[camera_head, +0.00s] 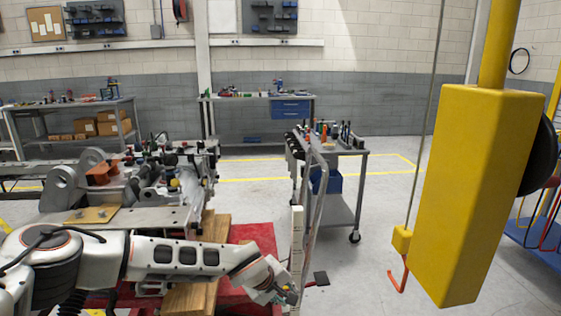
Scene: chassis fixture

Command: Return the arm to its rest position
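My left arm comes in from the lower left and stretches right across the front of the chassis fixture (130,215). My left gripper (287,294) is at the arm's end, low in the middle of the view, close to an upright pale post (297,245). I cannot tell whether it touches the post. The gripper is small and angled, so its opening is unclear, and I see no object in it. My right arm and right gripper are not in view.
A yellow hoist body (465,195) with a red hook (399,280) hangs at the right. A tool cart (340,155) stands beyond the post. Wooden blocks (190,298) and a red base (255,238) lie under the fixture. Floor between cart and hoist is mostly clear.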

